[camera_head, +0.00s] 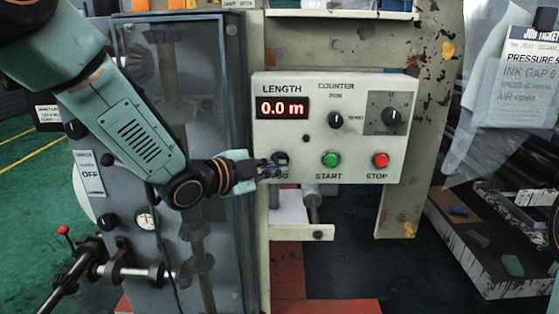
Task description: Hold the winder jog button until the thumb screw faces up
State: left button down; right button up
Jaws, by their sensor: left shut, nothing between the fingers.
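The winder control panel (354,83) is a pale box with a red display reading 0.0 m. My left gripper (279,164) is shut and empty, its fingertips at the black jog button (281,157) on the panel's lower left. The fingers partly cover the button and its label, and I cannot tell whether the button is pressed in. A green start button (330,159) and a red stop button (380,160) sit to its right. A metal shaft (313,204) shows below the panel. I cannot make out a thumb screw. My right gripper is not in view.
A grey cabinet with a clear door (180,60) stands left of the panel, with a gauge (147,219) and a red-knobbed lever (63,230). Job ticket sheets (531,65) hang at the right, above a tray (490,262) with small scraps.

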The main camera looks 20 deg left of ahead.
pick_arm(q)
jog(key=shift+w+r+t, duration=0.25)
jog(key=shift+r+t, duration=0.05)
jog(key=shift+r, duration=0.2)
jog(key=s, duration=0.2)
jog(key=s+d+f, duration=0.1)
jog(key=s, duration=0.1)
jog(key=shift+s, duration=0.1)
jog(key=shift+s, duration=0.2)
